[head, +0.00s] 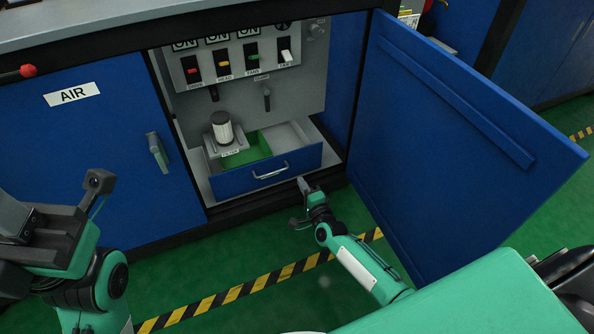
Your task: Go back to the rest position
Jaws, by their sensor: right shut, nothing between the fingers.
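My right gripper (303,186) is shut and empty. It is just in front of and below the blue drawer (240,181), near its handle (271,171), with a small gap seeming to lie between them. My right arm reaches in from the lower right, low over the green floor. My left gripper (22,218) is at the left edge, in front of the closed AIR door (75,150). Its fingertips are partly cut off or hidden, so its jaw state is unclear.
The blue cabinet door (450,140) stands wide open at right, close to my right arm. The drawer is pulled out, with a white ribbed filter (222,130) on a holder at its left. Switches (222,64) line the panel above. Striped tape (260,282) crosses the floor.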

